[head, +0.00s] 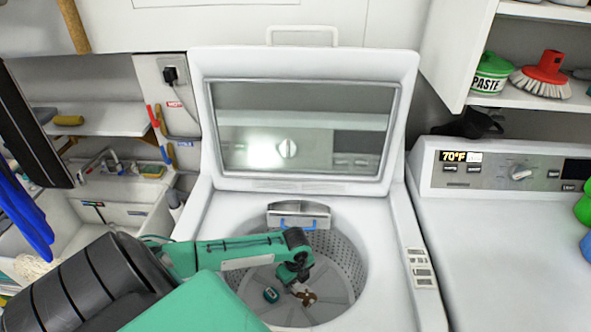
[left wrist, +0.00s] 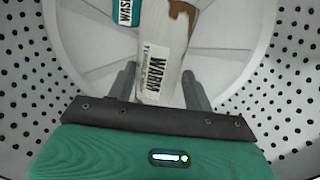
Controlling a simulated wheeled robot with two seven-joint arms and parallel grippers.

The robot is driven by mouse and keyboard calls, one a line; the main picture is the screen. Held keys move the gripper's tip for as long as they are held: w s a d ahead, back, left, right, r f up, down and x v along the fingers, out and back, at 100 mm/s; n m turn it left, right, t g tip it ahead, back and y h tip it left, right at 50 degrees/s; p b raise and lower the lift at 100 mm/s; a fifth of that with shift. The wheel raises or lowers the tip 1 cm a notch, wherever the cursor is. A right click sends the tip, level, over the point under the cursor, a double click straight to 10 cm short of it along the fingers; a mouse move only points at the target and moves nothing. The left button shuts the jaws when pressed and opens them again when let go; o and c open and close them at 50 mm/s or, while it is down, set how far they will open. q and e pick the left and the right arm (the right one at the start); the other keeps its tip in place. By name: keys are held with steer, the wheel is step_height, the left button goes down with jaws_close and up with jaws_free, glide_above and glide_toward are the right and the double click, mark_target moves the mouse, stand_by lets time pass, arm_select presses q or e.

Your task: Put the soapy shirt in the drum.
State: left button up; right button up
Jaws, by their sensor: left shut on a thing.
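The washer drum (head: 345,262) is open under a raised lid, with a perforated metal wall and a pale finned bottom. My left gripper (head: 297,284) reaches down inside it. In the left wrist view, its two fingers (left wrist: 159,72) are shut on a white piece (left wrist: 163,50) with a brown patch and a label reading WARM. I cannot tell whether this is the soapy shirt; no other shirt is recognisable. A teal piece (left wrist: 125,12) with a WASH label lies beside it and also shows in the head view (head: 270,295). My right gripper is out of view.
The raised lid (head: 300,187) stands behind the drum opening. A second machine (head: 500,240) is at the right. A sink (head: 120,212) is at the left. A shelf at upper right holds a green paste tin (head: 490,72) and a red brush (head: 543,75).

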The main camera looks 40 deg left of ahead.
mark_target(296, 288)
arm_select(q)
step_height(296, 288, down, 3)
steer(key=shift+r, duration=0.2)
steer(key=shift+f, duration=0.6)
steer(key=o, duration=1)
steer(key=shift+o, duration=0.2)
